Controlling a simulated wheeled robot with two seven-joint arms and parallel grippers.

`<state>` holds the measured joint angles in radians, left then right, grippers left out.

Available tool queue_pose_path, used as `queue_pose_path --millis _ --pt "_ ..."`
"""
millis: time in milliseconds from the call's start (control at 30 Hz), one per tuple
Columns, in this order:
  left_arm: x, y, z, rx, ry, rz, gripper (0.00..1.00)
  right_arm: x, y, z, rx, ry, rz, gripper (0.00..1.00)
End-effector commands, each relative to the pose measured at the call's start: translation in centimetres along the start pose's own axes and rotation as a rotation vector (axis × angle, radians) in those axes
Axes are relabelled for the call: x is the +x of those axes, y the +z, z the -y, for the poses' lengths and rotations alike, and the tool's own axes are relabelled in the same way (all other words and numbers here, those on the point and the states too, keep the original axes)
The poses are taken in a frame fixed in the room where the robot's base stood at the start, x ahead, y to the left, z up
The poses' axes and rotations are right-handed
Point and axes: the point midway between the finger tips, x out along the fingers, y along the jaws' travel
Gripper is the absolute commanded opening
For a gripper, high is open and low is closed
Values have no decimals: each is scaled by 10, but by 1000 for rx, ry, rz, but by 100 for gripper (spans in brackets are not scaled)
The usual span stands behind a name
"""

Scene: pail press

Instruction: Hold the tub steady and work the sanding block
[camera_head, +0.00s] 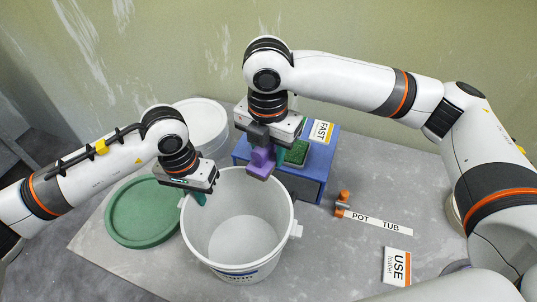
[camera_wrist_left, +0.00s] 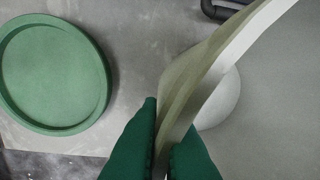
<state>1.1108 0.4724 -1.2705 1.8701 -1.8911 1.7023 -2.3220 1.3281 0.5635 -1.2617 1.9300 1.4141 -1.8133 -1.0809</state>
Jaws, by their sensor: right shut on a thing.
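The white tub (camera_head: 285,208) stands upright and open on the grey table, and its inside looks empty. My left gripper (camera_head: 200,197) is at its left rim. In the left wrist view the green fingers (camera_wrist_left: 163,150) lie on either side of the tub wall (camera_wrist_left: 185,100), close against it. My right gripper (camera_head: 270,150) is shut on a purple block (camera_head: 261,162), which looks like the sanding block. It holds the block above the tub's far rim, apart from the floor of the tub. The block's underside is hidden.
A blue box (camera_head: 308,184) with a green pad (camera_head: 297,153) and a FAST card (camera_head: 321,131) stands behind the tub. A green lid (camera_head: 142,212) and a white container (camera_head: 203,124) are left. An orange knob (camera_head: 343,196), POT/TUB strip (camera_head: 375,221) and USE card (camera_head: 397,267) are right.

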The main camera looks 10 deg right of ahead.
Motion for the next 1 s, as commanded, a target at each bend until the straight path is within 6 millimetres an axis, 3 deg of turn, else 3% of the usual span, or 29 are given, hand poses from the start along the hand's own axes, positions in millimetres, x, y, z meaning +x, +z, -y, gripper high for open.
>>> queue_pose_path --millis 433,500,600,867,1000 --pt "1 0 1 2 0 -2 0 -3 0 1 0 -3 0 15" --pt "1 0 1 2 -1 -2 16 -3 0 1 0 -3 0 15" --pt "1 0 1 2 -1 -2 30 -3 0 1 0 -3 0 15" --pt "0 0 1 2 -1 -1 30 -3 0 1 0 -3 0 15" --pt "-11 0 1 1 -1 1 30 -3 0 1 0 -4 0 15"
